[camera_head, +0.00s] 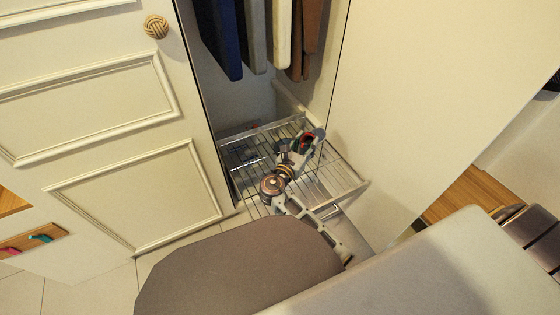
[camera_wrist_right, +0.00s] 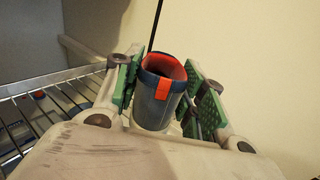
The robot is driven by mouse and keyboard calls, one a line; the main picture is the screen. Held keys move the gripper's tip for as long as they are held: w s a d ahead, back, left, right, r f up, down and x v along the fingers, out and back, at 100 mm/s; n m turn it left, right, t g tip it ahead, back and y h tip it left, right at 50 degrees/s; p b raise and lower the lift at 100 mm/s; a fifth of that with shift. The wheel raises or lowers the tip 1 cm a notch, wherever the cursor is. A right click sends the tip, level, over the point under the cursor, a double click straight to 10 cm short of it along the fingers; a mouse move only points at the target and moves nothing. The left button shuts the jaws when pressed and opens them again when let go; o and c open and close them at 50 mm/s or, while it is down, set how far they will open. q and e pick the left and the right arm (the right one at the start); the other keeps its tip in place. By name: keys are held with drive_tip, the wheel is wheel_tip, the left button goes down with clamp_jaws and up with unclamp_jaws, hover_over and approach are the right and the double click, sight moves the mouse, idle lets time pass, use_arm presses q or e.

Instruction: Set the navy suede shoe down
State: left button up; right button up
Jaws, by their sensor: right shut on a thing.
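The navy suede shoe (camera_head: 308,140) has a blue-grey outside and a red-orange lining. In the right wrist view the shoe (camera_wrist_right: 155,108) stands between the green finger pads with its opening toward the camera. My right gripper (camera_head: 298,146) is shut on it. In the head view the shoe and gripper appear over the right part of the wire rack (camera_head: 338,178). I cannot tell whether the shoe touches the rack. The sole and toe are hidden. My left gripper is not in view.
The rack sits low in a narrow open cupboard, between a panelled cream door (camera_head: 155,205) and a plain cream panel (camera_head: 420,80). Dark blue, white and brown garments (camera_head: 228,40) hang above it. Small items at the rack's back left are unclear. The rack's front left looks bare.

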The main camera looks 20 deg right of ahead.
drive_tip(key=shift+s+d+g+h, duration=0.1)
drive_tip(key=shift+g+h, duration=0.2)
drive_tip(key=shift+g, duration=0.1)
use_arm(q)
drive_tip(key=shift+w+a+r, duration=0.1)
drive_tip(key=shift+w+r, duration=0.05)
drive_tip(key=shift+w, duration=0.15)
use_arm(e)
drive_tip(key=shift+s+d+m+g+h, duration=0.2)
drive_tip(key=shift+s+d+m+g, duration=0.1)
drive_tip(key=shift+s+m, duration=0.15)
drive_tip(key=shift+s+d+m+g+h, duration=0.25)
drive_tip(key=shift+s+m+g, duration=0.1)
drive_tip(key=shift+s, duration=0.15)
drive_tip(key=shift+f, duration=0.15)
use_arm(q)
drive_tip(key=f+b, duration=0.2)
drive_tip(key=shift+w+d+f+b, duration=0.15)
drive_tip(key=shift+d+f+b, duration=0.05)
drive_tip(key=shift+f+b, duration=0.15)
use_arm(e)
wheel_tip(320, 180, down, 5)
drive_tip(key=shift+r, duration=0.15)
drive_tip(key=shift+f+b, duration=1.4)
drive_tip(key=shift+f, duration=1.1)
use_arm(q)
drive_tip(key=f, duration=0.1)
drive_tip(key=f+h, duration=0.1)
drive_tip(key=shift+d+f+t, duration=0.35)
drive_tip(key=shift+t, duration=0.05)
